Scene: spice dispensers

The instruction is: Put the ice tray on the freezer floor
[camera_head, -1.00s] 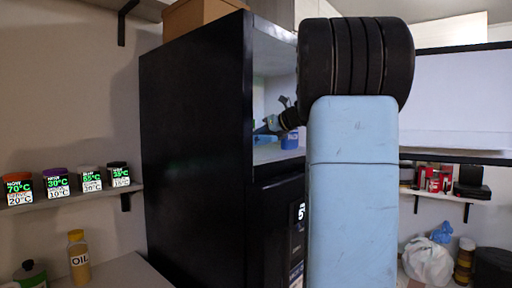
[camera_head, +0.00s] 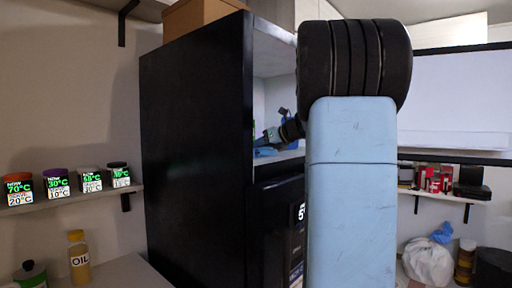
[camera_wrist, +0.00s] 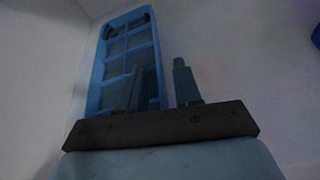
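The blue ice tray (camera_wrist: 101,67), with several compartments, shows in the wrist view against pale surfaces. My gripper (camera_wrist: 160,72) is right at it. One finger overlaps the tray's inside and the other stands outside its right rim, with a visible gap between finger and rim. The fingers are apart; contact with the tray is not clear. In the head view my gripper (camera_head: 268,136) is inside the open black cabinet (camera_head: 195,150), low over its pale floor. A small blue patch (camera_head: 266,152), likely the tray, shows below it. My arm hides much of the interior.
The cabinet's left wall and upper shelf bound the space around my gripper. A shelf with several labelled jars (camera_head: 55,182) is at left, with an oil bottle (camera_head: 78,255) below.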

